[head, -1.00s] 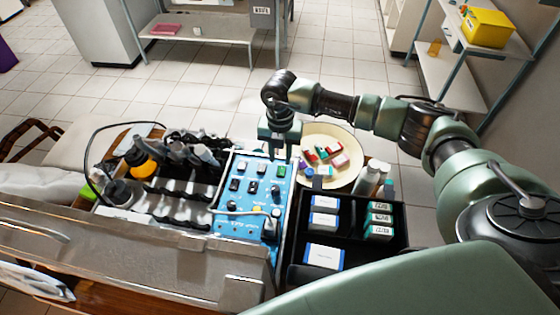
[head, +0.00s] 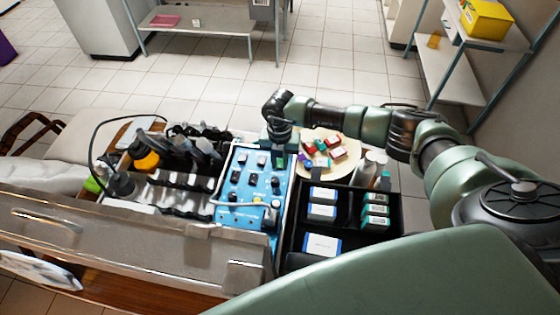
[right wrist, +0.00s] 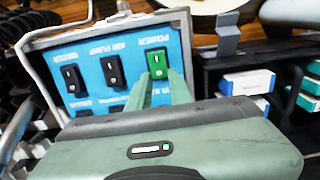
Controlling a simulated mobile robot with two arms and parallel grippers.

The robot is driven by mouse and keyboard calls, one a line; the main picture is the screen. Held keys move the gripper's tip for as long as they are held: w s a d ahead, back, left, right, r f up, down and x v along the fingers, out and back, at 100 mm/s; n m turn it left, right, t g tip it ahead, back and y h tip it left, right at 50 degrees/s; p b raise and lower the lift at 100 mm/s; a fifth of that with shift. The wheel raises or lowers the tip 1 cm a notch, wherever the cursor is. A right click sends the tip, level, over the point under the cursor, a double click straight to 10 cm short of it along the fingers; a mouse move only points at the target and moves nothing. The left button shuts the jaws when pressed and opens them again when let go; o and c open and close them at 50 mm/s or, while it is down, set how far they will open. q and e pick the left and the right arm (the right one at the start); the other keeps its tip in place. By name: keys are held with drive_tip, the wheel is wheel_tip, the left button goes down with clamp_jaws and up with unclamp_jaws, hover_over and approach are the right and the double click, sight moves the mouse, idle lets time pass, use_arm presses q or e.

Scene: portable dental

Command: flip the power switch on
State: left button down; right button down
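The blue control panel (head: 250,185) holds several black rocker switches. The power switch (right wrist: 159,63) is a green rocker under the POWER label, at the panel's top right corner in the right wrist view. My right gripper (right wrist: 160,80) points down at this switch. Its two green fingers look slightly apart, with the switch showing between and just beyond the tips. I cannot tell whether they touch it. My left gripper is not in view.
A black divided tray (head: 345,245) with boxes stands right of the panel. A round cream plate (head: 348,170) with small coloured boxes lies behind it. A metal holder (head: 180,185) with hoses and handpieces is left. A metal handle (right wrist: 62,28) frames the panel.

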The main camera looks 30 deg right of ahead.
drive_tip(key=shift+w+d+f+b, duration=0.1)
drive_tip(key=shift+d+f+b, duration=0.05)
drive_tip(key=shift+b, duration=0.2)
drive_tip(key=g+b, duration=0.1)
drive_tip(key=b, duration=0.1)
drive_tip(key=y+b, duration=0.1)
drive_tip(key=shift+w+d+g+b, duration=0.1)
drive_tip(key=shift+w+g+b, duration=0.1)
drive_tip(key=shift+g+b, duration=0.2)
drive_tip(key=shift+r+y+b, duration=0.2)
drive_tip(key=shift+y+b, duration=0.1)
drive_tip(key=shift+b, duration=0.05)
drive_tip(key=shift+r+g, duration=0.15)
drive_tip(key=shift+g, duration=0.15)
drive_tip(key=c, duration=1.6)
unclamp_jaws()
drive_tip(key=shift+o, duration=0.2)
